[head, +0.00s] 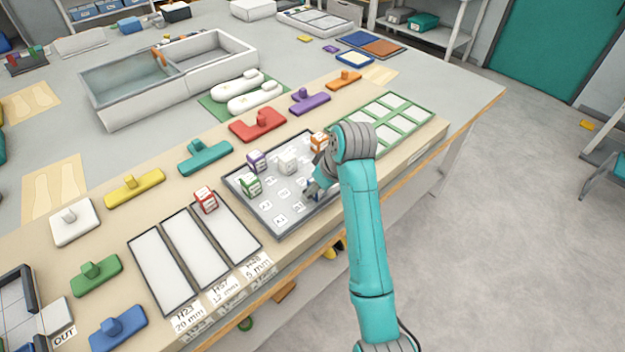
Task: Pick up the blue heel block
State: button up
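Small marked cubes stand on a grey tray (277,237): one with purple edges (256,161), one with green edges (250,184), a whitish one (287,162) and one with orange edges (319,142). A red-edged cube (205,199) stands on the three-panel board to the left. I see no clearly blue cube. A blue knobbed piece (118,328) lies at the lower left; I cannot tell whether it is the heel block. My gripper (312,189) is low over the tray's right part. My arm hides that part and the finger gap; nothing shows held.
The three-panel board (195,250) lies left of the tray, a green-framed grid (392,125) to the right. Coloured knobbed pieces, such as a red one (258,124) and a teal one (205,157), line up behind. A long bin (170,78) stands farther back.

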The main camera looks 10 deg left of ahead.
jog(key=shift+w+f, duration=0.1)
jog(key=shift+f, duration=0.15)
jog(key=c, duration=1.3)
jog(key=shift+r, duration=0.1)
